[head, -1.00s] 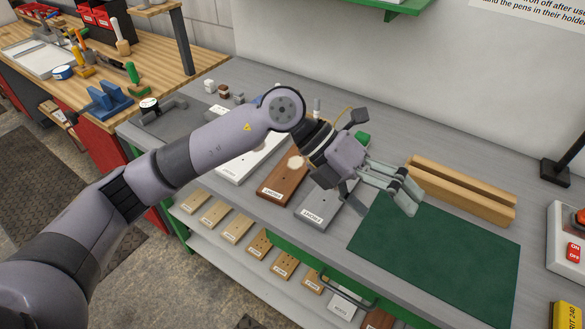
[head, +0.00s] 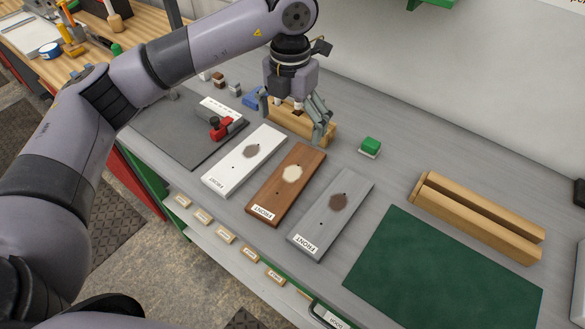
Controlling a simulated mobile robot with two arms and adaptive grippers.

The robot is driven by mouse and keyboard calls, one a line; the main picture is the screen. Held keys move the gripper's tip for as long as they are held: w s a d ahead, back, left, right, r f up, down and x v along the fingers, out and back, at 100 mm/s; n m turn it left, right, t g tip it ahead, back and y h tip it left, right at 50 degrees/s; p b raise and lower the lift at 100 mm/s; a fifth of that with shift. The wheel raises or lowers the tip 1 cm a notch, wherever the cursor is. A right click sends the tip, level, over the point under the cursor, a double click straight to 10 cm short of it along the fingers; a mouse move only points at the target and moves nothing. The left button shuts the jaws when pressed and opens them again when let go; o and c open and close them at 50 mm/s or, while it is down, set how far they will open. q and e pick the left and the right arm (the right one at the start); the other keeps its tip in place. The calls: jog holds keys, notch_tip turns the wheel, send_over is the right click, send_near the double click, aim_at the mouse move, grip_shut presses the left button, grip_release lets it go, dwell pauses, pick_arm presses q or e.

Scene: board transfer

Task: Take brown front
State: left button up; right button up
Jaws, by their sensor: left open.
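The brown board marked FRONT (head: 280,188) lies flat on the grey bench, with a pale round patch on its upper half and its label at the near end. A white FRONT board (head: 235,168) lies to its left and a grey FRONT board (head: 322,228) to its right. My left gripper (head: 294,118) is open and points down beyond the far end of the brown board. It is over a wooden block (head: 313,133) that it partly hides. Contact with the block cannot be told. My right gripper is not in view.
A green mat (head: 440,270) lies at the right, with a slotted wooden rack (head: 478,215) behind it. A green-topped eraser-like block (head: 370,146) is right of my gripper. A red clamp (head: 221,128) is at the left. Small labelled pieces sit on a lower shelf.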

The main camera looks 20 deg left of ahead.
pick_arm(q)
notch_tip(320, 180, down, 3)
jog(key=s+p, duration=0.1)
jog(key=p, duration=0.3)
send_over(288, 179)
jog(key=f, duration=0.8)
jog(key=shift+w+d, duration=0.15)
jog(key=shift+d, duration=0.1)
jog(key=shift+f, duration=0.3)
jog(key=f, duration=0.1)
jog(key=f+p, duration=0.1)
jog(key=f, duration=0.1)
jog(key=f+p, duration=0.1)
jog(key=shift+a+f, duration=0.2)
jog(key=shift+a, duration=0.05)
jog(key=shift+f, duration=0.25)
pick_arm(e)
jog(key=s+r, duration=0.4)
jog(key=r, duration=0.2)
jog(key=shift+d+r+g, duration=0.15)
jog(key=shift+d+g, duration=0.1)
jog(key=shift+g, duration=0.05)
pick_arm(q)
jog(key=shift+c, duration=0.4)
